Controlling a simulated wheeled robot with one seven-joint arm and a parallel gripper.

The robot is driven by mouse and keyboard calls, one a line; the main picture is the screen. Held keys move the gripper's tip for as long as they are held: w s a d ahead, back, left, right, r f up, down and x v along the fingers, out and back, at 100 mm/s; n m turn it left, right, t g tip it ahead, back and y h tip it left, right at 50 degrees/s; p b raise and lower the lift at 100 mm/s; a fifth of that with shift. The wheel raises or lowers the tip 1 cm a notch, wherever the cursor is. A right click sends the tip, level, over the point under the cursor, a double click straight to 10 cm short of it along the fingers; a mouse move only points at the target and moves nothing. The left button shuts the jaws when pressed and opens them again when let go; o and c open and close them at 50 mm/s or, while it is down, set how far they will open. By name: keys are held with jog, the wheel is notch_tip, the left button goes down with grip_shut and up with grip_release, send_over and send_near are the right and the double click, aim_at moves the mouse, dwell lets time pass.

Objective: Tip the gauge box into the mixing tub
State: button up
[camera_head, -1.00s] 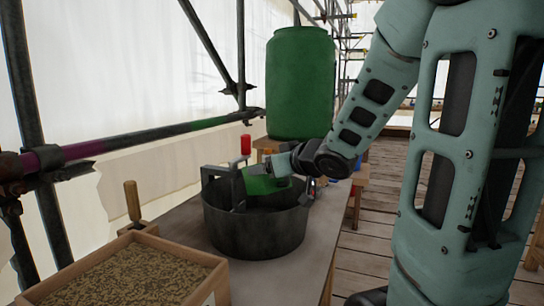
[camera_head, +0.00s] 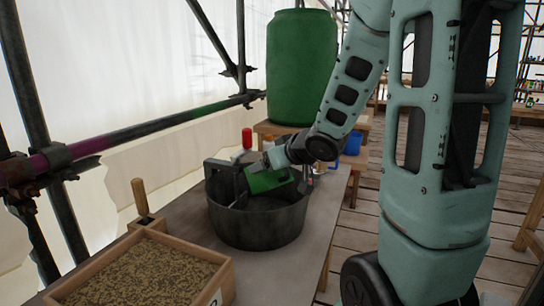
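The dark grey round mixing tub (camera_head: 258,228) stands on the bench, a raised handle on its left side. A small green box (camera_head: 272,181), seemingly the gauge box, is tilted within the tub's opening. My gripper (camera_head: 262,168) reaches in from the right over the tub and seems shut on the green box; its fingertips are partly hidden and hard to tell from the dark bracket beside it. The inside of the box is not visible. The tub's inside is dark, and I cannot tell what is in it.
A wooden tray of sand-like grains (camera_head: 140,275) with a wooden-handled tool (camera_head: 141,198) stands at the front left. A large green barrel (camera_head: 301,68) and a red-topped item (camera_head: 247,138) are behind the tub. Scaffold poles (camera_head: 130,133) run along the left. Bare bench lies right of the tray.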

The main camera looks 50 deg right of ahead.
jog(key=shift+w+r+g+p, duration=0.2)
jog(key=shift+g+p, duration=0.6)
jog(key=shift+p, duration=1.05)
jog(key=p, duration=0.5)
jog(key=shift+w+r+y, duration=0.1)
jog(key=shift+w+y, duration=0.1)
jog(key=shift+y, duration=0.1)
jog(key=g+p, duration=0.1)
jog(key=p, duration=0.4)
jog(key=shift+s+p, duration=0.15)
jog(key=shift+p, duration=0.25)
jog(key=shift+w+d+r+g+p, duration=0.1)
jog(key=shift+w+r+g+p, duration=0.15)
jog(key=shift+p, duration=0.7)
jog(key=g+p, duration=0.2)
jog(key=p, duration=0.3)
jog(key=w+r+g+p, duration=0.1)
jog(key=p, duration=0.4)
jog(key=shift+w+d+r+g+y, duration=0.1)
jog(key=shift+w+r+g+y, duration=0.1)
jog(key=shift+g+y, duration=0.15)
jog(key=g+p, duration=0.1)
jog(key=p, duration=0.3)
jog(key=w+g+p, duration=0.1)
jog(key=p, duration=0.2)
jog(key=w+r+g+p, duration=0.1)
jog(key=p, duration=0.3)
jog(key=shift+d+g+y+p, duration=0.15)
jog(key=shift+g+y+p, duration=0.1)
jog(key=shift+g+p, duration=0.05)
